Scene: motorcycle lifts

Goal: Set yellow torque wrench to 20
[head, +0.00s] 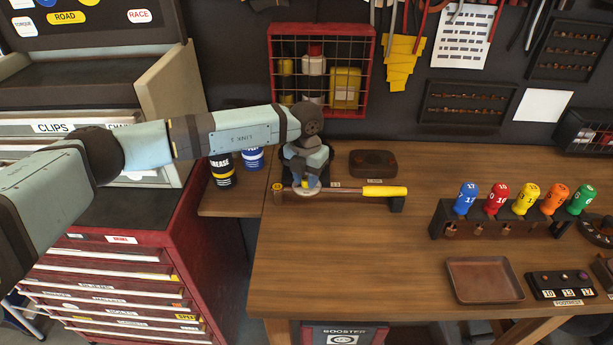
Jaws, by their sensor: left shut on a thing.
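The yellow torque wrench (384,191) lies level across dark supports near the left back of the wooden bench. Its yellow handle points right and its shaft runs left to a small yellow end. A pale round dial (299,192) with a small yellow knob sits on the left part of the shaft. My left gripper (311,180) points down over this dial and is shut on the knob. The fingers and wrist hide much of the knob, and the dial's numbers are too small to read. My right gripper is not in view.
A small dark tray (373,163) lies just behind the handle. A red wire cage (321,70) hangs behind my wrist.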

